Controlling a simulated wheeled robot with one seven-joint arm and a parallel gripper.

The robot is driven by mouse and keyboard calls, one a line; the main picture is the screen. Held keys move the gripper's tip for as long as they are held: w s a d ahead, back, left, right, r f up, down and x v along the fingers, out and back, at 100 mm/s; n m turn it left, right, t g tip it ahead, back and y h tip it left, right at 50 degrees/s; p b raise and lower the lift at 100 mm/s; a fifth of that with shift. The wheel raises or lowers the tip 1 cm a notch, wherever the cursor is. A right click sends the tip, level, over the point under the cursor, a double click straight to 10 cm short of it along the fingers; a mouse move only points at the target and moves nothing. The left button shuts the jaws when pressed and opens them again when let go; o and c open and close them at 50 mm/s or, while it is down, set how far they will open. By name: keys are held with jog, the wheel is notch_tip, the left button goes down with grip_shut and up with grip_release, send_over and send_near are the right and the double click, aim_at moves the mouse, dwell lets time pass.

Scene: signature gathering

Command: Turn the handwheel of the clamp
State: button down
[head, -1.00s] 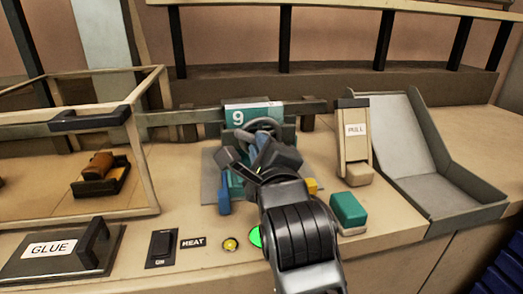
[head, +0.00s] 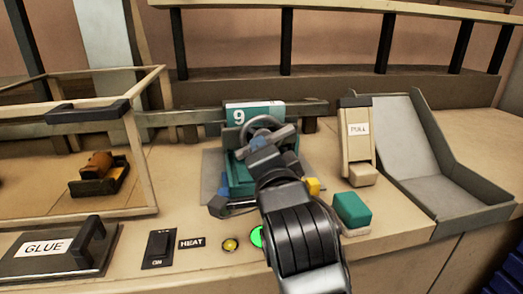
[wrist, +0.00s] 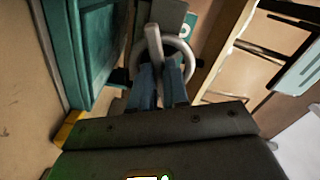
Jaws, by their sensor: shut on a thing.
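The clamp (head: 238,180) is a teal block on a grey plate in the middle of the bench, with a card marked 9 behind it. Its grey ring-shaped handwheel (head: 262,124) is on top. My gripper (head: 259,141) reaches up to the wheel from the front. In the wrist view, the blue fingers of my gripper (wrist: 160,82) are close together on a grey bar of the handwheel (wrist: 187,47). The exact contact is partly hidden by the fingers. My wrist covers part of the clamp's right side in the head view.
A teal-topped block (head: 351,210) and a yellow piece (head: 313,186) sit right of my wrist. The PULL lever (head: 357,145) and a grey tray (head: 446,190) are further right. A glass case (head: 146,170), GLUE lid (head: 45,258) and HEAT switch (head: 159,246) are left.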

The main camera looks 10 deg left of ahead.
jog(key=shift+d+f+n, duration=0.1)
jog(key=shift+f+n, duration=0.05)
jog(key=shift+n, duration=0.6)
jog(key=shift+d+f+n, duration=0.1)
jog(key=shift+n, duration=0.65)
jog(key=c, duration=1.1)
grip_release()
jog(key=shift+b+v, duration=0.55)
jog(key=shift+v, duration=3.3)
